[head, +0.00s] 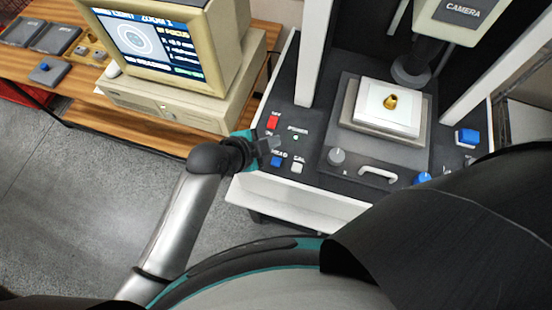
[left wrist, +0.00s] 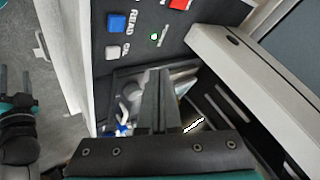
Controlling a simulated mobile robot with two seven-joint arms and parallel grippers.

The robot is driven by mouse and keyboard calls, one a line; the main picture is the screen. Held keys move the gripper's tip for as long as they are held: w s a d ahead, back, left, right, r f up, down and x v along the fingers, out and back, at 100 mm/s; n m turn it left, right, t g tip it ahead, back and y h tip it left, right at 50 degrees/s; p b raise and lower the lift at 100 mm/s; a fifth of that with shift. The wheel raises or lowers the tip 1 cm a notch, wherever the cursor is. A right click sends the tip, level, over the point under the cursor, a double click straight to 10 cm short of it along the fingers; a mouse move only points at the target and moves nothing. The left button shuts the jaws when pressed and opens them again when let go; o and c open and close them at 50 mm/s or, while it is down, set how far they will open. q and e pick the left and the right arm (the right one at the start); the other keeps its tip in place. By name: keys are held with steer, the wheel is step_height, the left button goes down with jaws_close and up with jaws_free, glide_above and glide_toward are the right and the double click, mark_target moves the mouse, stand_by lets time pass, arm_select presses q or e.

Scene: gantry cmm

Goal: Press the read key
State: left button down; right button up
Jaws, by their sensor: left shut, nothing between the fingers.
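The blue read key (head: 277,161) sits on the dark panel at the front left of the machine. It also shows in the left wrist view (left wrist: 116,22), beside its READ label. My left gripper (head: 274,143) is shut and empty, over the panel close to the read key in the head view. In the left wrist view its fingers (left wrist: 155,75) are together and appear apart from the key. My right gripper (left wrist: 15,78) shows at the left edge of the left wrist view, its two fingers apart; it is hidden in the head view.
A white CAL key (head: 297,168), a red key (head: 273,121) and a small lamp (left wrist: 154,36) lie near the read key. A knob (head: 336,156) and stage (head: 388,112) stand to the right. A computer (head: 165,50) stands on the wooden bench at left.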

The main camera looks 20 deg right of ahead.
arm_select(q)
steer(key=b, duration=0.5)
glide_above(272, 164)
step_height(272, 164, down, 7)
steer(key=shift+f, duration=0.1)
steer(key=shift+d+f+b, duration=0.1)
steer(key=shift+f+b, duration=0.6)
steer(key=shift+f, duration=0.05)
steer(key=shift+f, duration=0.2)
stand_by(1.4)
steer(key=shift+f, duration=0.25)
steer(key=shift+f+b, duration=0.4)
steer(key=shift+b, duration=0.15)
stand_by(0.4)
steer(key=shift+r, duration=0.15)
steer(key=shift+r+p, duration=0.7)
steer(key=shift+p, duration=0.15)
